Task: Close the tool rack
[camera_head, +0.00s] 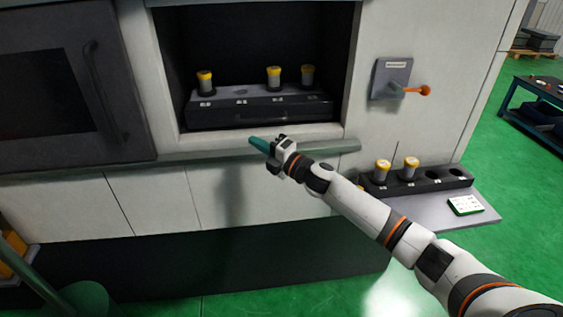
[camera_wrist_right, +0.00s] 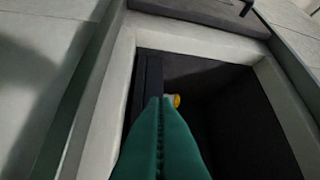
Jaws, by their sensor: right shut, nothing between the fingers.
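The tool rack (camera_head: 217,117) is a dark box with a grey top inside the machine's dark opening. Three yellow-capped tool holders (camera_head: 274,77) stand upright on it, with an empty slot between the left and middle ones. A bar handle runs along its front, which is just behind the opening's sill. My right gripper (camera_head: 256,143) has its green fingers shut and empty, in front of and below the rack, by the sill. In the right wrist view the closed fingers (camera_wrist_right: 161,110) point at the opening. The rack's dark edge (camera_wrist_right: 150,75) and a yellow cap show beyond them. My left gripper is out of view.
A dark door (camera_head: 50,95) with a handle is left of the opening. A grey wall bracket with an orange-tipped lever (camera_head: 410,90) is at right. A side shelf (camera_head: 440,211) holds a black holder block (camera_head: 430,180) with two yellow-capped tools. Open green floor lies right.

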